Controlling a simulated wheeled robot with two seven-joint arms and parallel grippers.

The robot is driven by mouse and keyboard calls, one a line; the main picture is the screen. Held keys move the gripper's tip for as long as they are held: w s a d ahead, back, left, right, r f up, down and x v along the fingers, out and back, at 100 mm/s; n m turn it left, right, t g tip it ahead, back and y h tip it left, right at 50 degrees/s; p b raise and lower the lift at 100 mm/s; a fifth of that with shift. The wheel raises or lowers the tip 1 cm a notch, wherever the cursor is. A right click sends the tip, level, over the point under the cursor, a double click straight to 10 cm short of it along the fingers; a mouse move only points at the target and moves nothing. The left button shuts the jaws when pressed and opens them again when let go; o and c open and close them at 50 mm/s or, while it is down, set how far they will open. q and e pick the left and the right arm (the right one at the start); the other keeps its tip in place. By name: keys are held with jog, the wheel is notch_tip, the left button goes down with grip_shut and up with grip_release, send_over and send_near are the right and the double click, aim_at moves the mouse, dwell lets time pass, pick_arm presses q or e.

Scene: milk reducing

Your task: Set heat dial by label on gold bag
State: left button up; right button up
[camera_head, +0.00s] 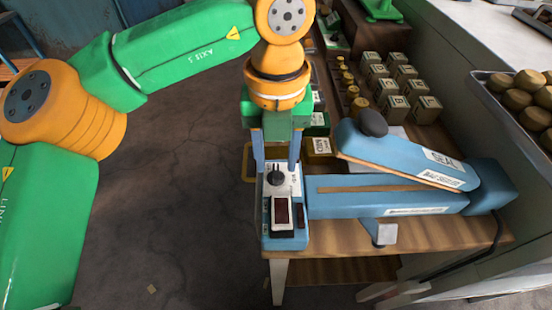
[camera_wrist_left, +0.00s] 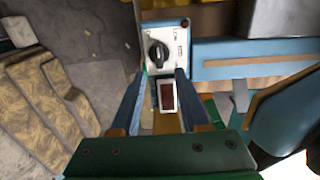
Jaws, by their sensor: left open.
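The heat dial (camera_head: 276,177) is a black knob on a white panel at the left end of the blue heat sealer (camera_head: 390,201). In the left wrist view the dial (camera_wrist_left: 158,53) has its pointer near upright, between small marks too small to read. My left gripper (camera_head: 277,165) is open, pointing down over the panel. Its fingertips (camera_wrist_left: 162,73) stand apart to either side of the panel, just short of the dial, with nothing held. A gold bag (camera_head: 319,147) with a white label lies behind the sealer; I cannot read the label surely. My right gripper is not in view.
The sealer's raised arm (camera_head: 405,155) has a black knob (camera_head: 373,122). It stands on a wooden table (camera_head: 340,238). Several labelled gold blocks (camera_head: 394,88) stand behind. A tray (camera_head: 500,110) of round gold items is at the right. Open floor (camera_head: 180,210) is at the left.

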aim_at(276, 179)
pick_arm(q)
jog(key=f, duration=0.3)
jog(key=shift+s+f, duration=0.2)
jog(key=shift+f, duration=0.05)
jog(key=shift+w+f, duration=0.2)
jog(key=shift+s+r, duration=0.1)
jog(key=shift+s, duration=0.05)
grip_shut()
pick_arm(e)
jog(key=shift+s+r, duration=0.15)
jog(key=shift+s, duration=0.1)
